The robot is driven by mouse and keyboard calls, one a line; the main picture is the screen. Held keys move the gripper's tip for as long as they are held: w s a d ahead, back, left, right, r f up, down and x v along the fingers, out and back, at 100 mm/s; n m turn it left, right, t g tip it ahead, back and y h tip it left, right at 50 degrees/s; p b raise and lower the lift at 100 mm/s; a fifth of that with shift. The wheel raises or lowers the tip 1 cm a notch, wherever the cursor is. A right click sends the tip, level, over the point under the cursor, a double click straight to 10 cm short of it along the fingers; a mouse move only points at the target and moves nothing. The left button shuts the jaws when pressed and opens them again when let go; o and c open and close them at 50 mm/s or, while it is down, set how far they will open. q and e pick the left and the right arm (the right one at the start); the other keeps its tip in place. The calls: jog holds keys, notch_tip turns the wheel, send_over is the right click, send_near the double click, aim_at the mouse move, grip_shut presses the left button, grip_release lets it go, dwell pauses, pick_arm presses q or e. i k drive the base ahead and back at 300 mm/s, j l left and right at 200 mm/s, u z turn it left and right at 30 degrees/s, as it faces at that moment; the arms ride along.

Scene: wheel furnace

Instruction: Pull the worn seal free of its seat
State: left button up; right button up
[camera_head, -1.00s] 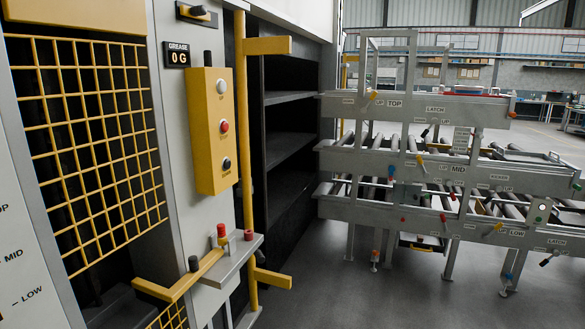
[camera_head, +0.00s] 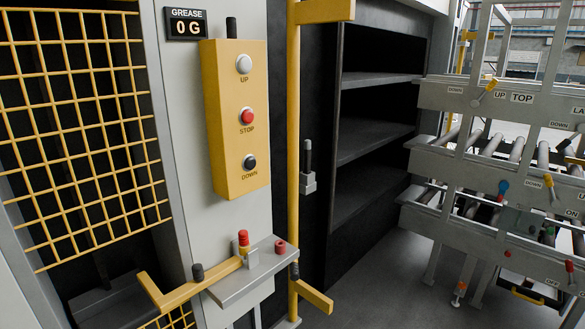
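Nothing in view is plainly marked as a worn seal or its seat. A small grey ledge (camera_head: 238,287) juts from the machine's front at lower centre. A short red ring-like piece (camera_head: 280,247) sits on its right part; I cannot tell whether it is the seal. A red-topped piece (camera_head: 243,240) stands to its left, and a dark knob (camera_head: 198,272) stands at the ledge's left end. Neither of my grippers is in view.
A yellow control box (camera_head: 225,125) with UP, STOP and DOWN buttons hangs above the ledge. Yellow mesh (camera_head: 70,110) is left, a yellow post (camera_head: 293,150) and dark shelves (camera_head: 375,79) right. Conveyor racks (camera_head: 465,168) stand beyond open floor (camera_head: 385,285).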

aim_at(307, 144)
jog(key=i+l, duration=0.15)
jog(key=l, duration=0.15)
jog(key=i+l, duration=0.1)
jog(key=l, duration=0.15)
jog(key=i+l+u, duration=0.1)
jog(key=u, duration=0.25)
jog(key=i+l+u, duration=0.1)
jog(key=u, duration=0.25)
jog(key=l+u, duration=0.35)
jog(key=i+l+u, duration=0.1)
jog(key=l, duration=0.4)
jog(key=i+l+u, duration=0.1)
jog(key=l, duration=0.4)
jog(key=i+l, duration=0.2)
jog(key=l, duration=0.35)
jog(key=i+l+u, duration=0.15)
jog(key=l, duration=0.35)
jog(key=l+u, duration=0.1)
jog(key=l, duration=0.45)
